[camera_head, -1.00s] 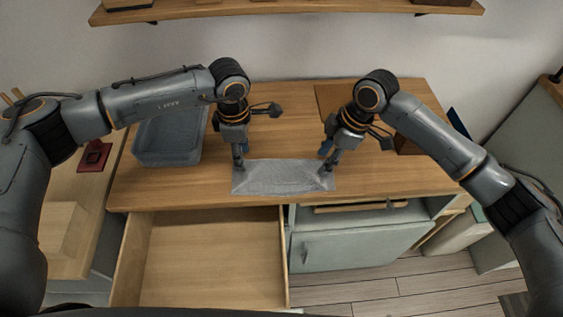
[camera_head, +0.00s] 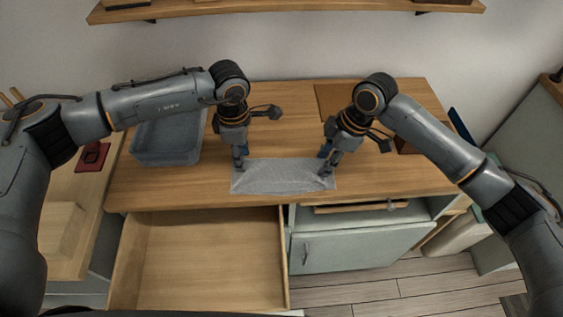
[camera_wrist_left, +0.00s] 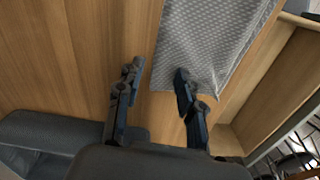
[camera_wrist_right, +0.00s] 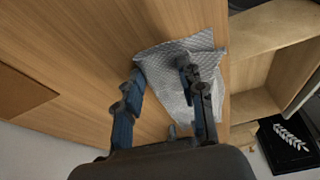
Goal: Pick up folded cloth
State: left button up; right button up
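The grey folded cloth (camera_head: 283,178) lies flat on the wooden counter, near its front edge above the open drawer. My left gripper (camera_head: 239,165) is at the cloth's left end. In the left wrist view its fingers (camera_wrist_left: 156,78) are apart, one over the bare counter and one over the cloth's (camera_wrist_left: 205,45) end. My right gripper (camera_head: 326,167) is at the cloth's right end. In the right wrist view its fingers (camera_wrist_right: 160,76) are apart, one beside the cloth's (camera_wrist_right: 170,62) edge and one over it. I cannot tell whether the fingertips touch the cloth.
An open, empty-looking drawer (camera_head: 200,262) juts out below the counter (camera_head: 215,190). A grey bin (camera_head: 168,160) stands on the counter at the left. A pale green cabinet door (camera_head: 358,248) is below right. A shelf (camera_head: 280,8) hangs on the back wall.

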pick_arm(q)
grip_shut()
pick_arm(e)
jog(key=shift+f, duration=0.15)
grip_shut()
jog(key=shift+s, duration=0.1)
pick_arm(q)
jog(key=shift+s+f, duration=0.1)
pick_arm(e)
jog(key=shift+f, duration=0.1)
dwell(0.5)
